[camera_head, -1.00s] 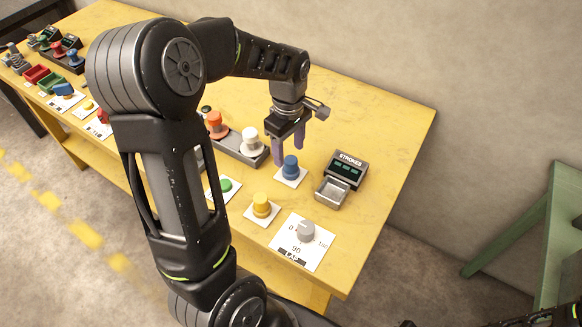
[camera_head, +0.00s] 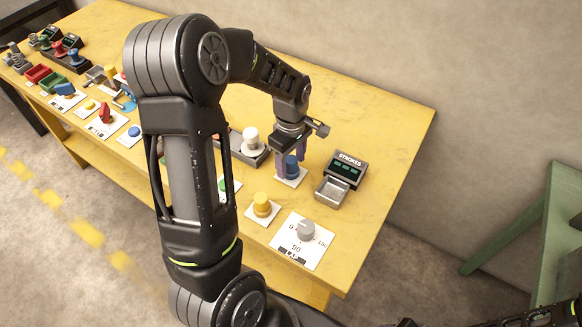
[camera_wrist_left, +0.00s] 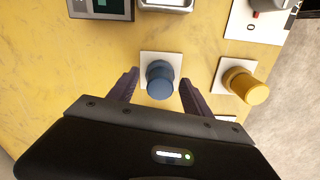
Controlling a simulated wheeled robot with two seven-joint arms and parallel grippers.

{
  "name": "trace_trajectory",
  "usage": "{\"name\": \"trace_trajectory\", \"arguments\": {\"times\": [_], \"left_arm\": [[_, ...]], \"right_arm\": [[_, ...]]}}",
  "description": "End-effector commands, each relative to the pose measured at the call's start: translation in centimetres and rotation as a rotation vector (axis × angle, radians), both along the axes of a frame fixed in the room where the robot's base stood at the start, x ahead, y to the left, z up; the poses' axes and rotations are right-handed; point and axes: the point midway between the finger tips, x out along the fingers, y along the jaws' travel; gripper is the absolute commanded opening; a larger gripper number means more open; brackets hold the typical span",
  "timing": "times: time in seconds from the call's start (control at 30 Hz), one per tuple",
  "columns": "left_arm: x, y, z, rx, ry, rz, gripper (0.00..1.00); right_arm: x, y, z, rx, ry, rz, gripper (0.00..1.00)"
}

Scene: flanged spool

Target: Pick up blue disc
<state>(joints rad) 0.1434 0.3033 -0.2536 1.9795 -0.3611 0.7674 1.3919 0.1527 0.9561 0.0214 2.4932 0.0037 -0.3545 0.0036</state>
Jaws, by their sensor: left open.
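The blue disc (camera_head: 291,166) is a flanged spool standing upright on a white square card (camera_head: 293,180) on the yellow table. It also shows in the left wrist view (camera_wrist_left: 159,80), between the fingers. My left gripper (camera_head: 291,174) is open and points down over it, with one purple finger on each side. In the left wrist view my left gripper (camera_wrist_left: 155,82) shows a gap between each finger and the disc. My right gripper is not clearly in view.
A yellow spool (camera_head: 262,204) stands close by on its own card. A grey dial (camera_head: 306,231) sits on a marked card. A STROKES counter box (camera_head: 347,168) with a metal tray (camera_head: 332,190) is to the right. A white spool (camera_head: 251,139) stands in a grey rack behind.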

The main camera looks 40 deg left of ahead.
Motion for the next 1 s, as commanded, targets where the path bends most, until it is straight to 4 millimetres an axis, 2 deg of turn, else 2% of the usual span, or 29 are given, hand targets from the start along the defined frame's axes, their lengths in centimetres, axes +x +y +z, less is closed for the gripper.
{"name": "trace_trajectory", "arguments": {"times": [0.27,0.9,1.0], "left_arm": [[0.0,0.01,0.03,0.0,0.0,0.0,0.56],[0.01,0.01,0.03,0.0,0.0,0.0,0.04],[0.01,0.01,0.03,0.0,0.0,0.0,0.0]], "right_arm": [[-0.01,0.01,0.0,0.0,0.0,0.0,0.36],[0.0,0.01,0.0,0.0,0.0,0.0,0.36],[0.0,0.01,0.0,0.0,0.0,0.0,0.36]]}}
